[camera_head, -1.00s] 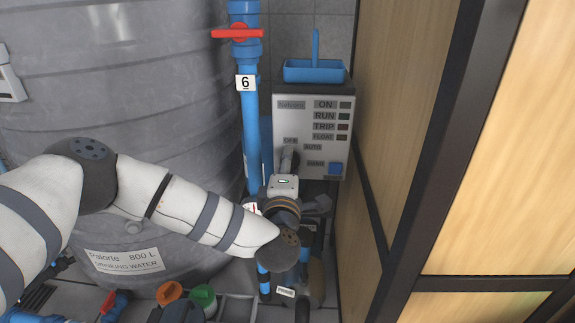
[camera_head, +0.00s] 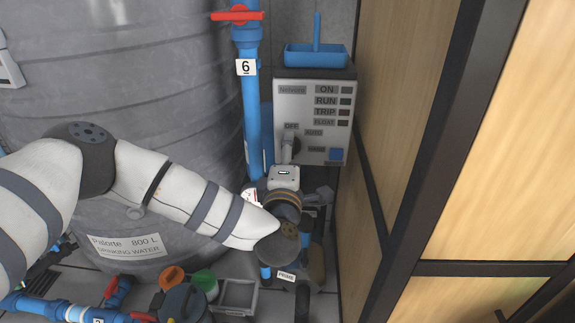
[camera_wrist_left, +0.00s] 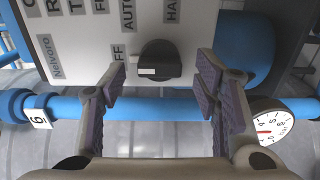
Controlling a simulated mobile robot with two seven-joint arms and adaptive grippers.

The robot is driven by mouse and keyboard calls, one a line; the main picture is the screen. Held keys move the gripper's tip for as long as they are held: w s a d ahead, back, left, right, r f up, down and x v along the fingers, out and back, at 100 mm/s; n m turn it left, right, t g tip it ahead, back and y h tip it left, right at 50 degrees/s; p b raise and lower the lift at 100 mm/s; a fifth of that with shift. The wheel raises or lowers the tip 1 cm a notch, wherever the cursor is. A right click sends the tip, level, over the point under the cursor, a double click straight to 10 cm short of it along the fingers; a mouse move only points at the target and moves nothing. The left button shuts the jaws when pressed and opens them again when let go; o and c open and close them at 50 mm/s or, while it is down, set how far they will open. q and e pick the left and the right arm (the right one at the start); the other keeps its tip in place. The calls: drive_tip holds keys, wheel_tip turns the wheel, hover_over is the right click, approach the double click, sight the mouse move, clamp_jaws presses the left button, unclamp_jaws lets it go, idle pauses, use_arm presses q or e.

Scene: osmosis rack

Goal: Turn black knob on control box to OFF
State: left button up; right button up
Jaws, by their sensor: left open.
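The control box (camera_head: 288,107) is a light grey panel with a dark top, right of the blue pipe. Its black knob (camera_wrist_left: 160,60) shows in the left wrist view, with a short white mark on its left part, on the side of the partly hidden OFF label (camera_wrist_left: 118,52). The AUTO (camera_wrist_left: 127,14) and HAND (camera_wrist_left: 171,10) labels lie above it there. My left gripper (camera_wrist_left: 162,76) is open, one finger on each side of the knob; I cannot tell if they touch it. My right gripper is not in view.
A blue tray (camera_head: 316,57) sits on the box. A blue pipe (camera_head: 251,115) with a red valve handle (camera_head: 237,15) stands left of it, before a large grey tank (camera_head: 130,60). A wooden panel (camera_head: 385,130) closes the right side. A gauge (camera_wrist_left: 268,128) is near my right finger.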

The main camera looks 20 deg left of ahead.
use_arm(q)
drive_tip(key=v, duration=1)
drive_tip(key=shift+s+r, duration=0.15)
